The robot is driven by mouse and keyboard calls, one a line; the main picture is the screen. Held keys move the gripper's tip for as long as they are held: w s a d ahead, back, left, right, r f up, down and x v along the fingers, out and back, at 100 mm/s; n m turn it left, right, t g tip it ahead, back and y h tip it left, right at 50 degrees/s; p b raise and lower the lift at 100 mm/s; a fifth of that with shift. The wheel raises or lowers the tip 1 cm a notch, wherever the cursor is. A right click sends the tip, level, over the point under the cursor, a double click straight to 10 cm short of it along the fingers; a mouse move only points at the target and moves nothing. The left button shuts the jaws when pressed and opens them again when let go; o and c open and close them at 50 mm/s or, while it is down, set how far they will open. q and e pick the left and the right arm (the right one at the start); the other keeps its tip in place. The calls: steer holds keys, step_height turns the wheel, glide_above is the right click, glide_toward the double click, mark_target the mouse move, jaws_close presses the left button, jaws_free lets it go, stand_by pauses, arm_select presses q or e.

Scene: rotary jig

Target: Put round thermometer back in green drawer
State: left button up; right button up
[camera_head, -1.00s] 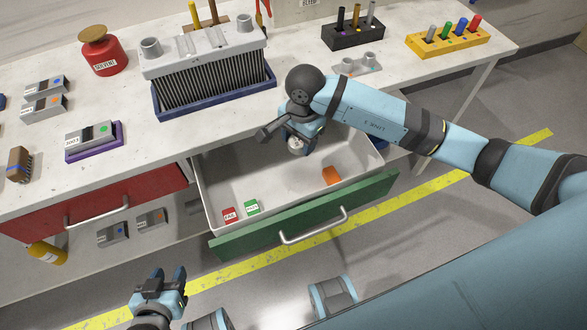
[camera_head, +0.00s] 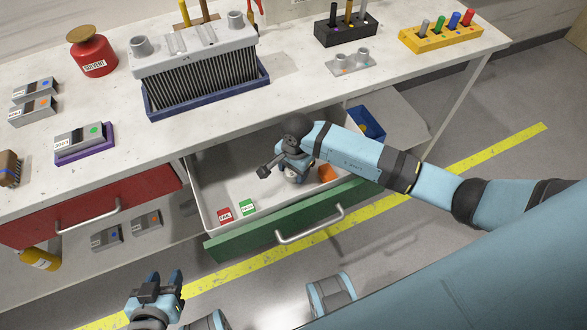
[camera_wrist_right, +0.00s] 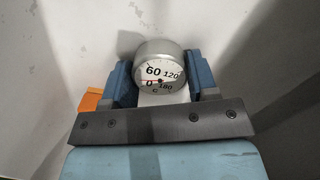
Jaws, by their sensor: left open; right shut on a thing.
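The round thermometer (camera_wrist_right: 160,72) has a white dial and a silver rim. In the right wrist view it sits between the two blue fingers of my right gripper (camera_wrist_right: 160,80), which is shut on it. In the head view the right gripper (camera_head: 292,172) is down inside the open green drawer (camera_head: 290,222), and only a bit of the thermometer (camera_head: 291,178) shows under it. I cannot tell whether it touches the drawer floor. My left gripper (camera_head: 164,284) is open and empty, low in front of the bench.
In the drawer lie a red tag (camera_head: 225,215), a green tag (camera_head: 247,207) and an orange block (camera_head: 326,173) close to my right gripper. The red drawer (camera_head: 90,206) to the left is closed. A blue bin (camera_head: 368,122) stands behind the drawer at right.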

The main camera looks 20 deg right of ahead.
steer(key=o, duration=0.6)
steer(key=shift+f, duration=0.15)
steer(key=o, duration=0.4)
steer(key=shift+r, duration=0.45)
step_height(320, 180, up, 12)
steer(key=p, duration=0.1)
steer(key=shift+d+f, duration=0.25)
steer(key=shift+d, duration=0.2)
steer(key=shift+w, duration=0.1)
